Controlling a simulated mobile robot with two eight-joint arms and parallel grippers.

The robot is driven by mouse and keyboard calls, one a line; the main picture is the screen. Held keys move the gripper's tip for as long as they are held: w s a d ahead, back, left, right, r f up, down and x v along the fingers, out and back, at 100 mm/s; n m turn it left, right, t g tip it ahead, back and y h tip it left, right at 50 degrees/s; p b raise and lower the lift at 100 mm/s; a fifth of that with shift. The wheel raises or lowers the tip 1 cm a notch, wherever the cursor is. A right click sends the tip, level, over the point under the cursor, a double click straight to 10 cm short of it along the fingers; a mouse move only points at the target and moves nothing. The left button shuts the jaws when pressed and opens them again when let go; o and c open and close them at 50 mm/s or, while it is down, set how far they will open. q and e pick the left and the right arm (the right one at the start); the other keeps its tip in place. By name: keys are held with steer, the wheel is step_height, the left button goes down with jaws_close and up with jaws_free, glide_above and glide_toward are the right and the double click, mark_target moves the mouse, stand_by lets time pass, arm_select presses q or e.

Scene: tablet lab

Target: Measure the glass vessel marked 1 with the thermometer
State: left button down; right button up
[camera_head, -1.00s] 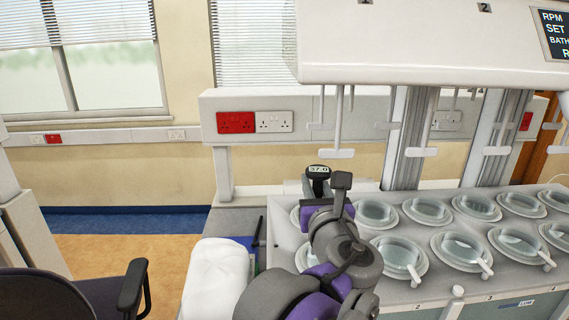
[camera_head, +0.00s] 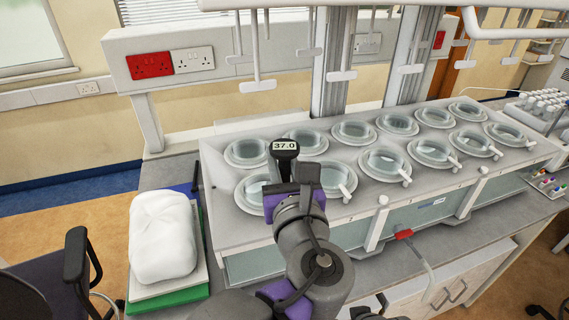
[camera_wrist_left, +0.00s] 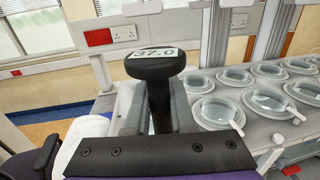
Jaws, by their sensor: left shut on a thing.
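The thermometer has a dark round head with a display reading 37.0 (camera_head: 285,146); the display also shows in the left wrist view (camera_wrist_left: 155,54). My left gripper (camera_head: 292,174) is shut on it, just below the head, over the left end of the bath. The thermometer's stem is hidden by the gripper, so I cannot tell whether its tip is in a vessel. Glass vessels sit in two rows in the bath; the front-left one (camera_head: 248,188) is partly behind my gripper. I cannot read a mark 1 on any vessel. My right gripper is not in view.
The grey bath (camera_head: 222,205) fills the bench's middle. Paddle shafts (camera_head: 257,86) hang above the back row. A white padded bundle (camera_head: 163,236) lies left of the bath. A white rack (camera_head: 538,106) and coloured small items (camera_head: 548,184) stand at the right. A chair (camera_head: 77,256) is at lower left.

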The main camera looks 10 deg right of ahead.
arm_select(q)
steer(key=w+a+b, duration=0.2)
steer(key=w+a, duration=0.1)
steer(key=w, duration=1)
step_height(320, 180, down, 10)
steer(key=b, duration=0.4)
steer(key=shift+s+d+f, duration=0.2)
steer(key=shift+s, duration=0.1)
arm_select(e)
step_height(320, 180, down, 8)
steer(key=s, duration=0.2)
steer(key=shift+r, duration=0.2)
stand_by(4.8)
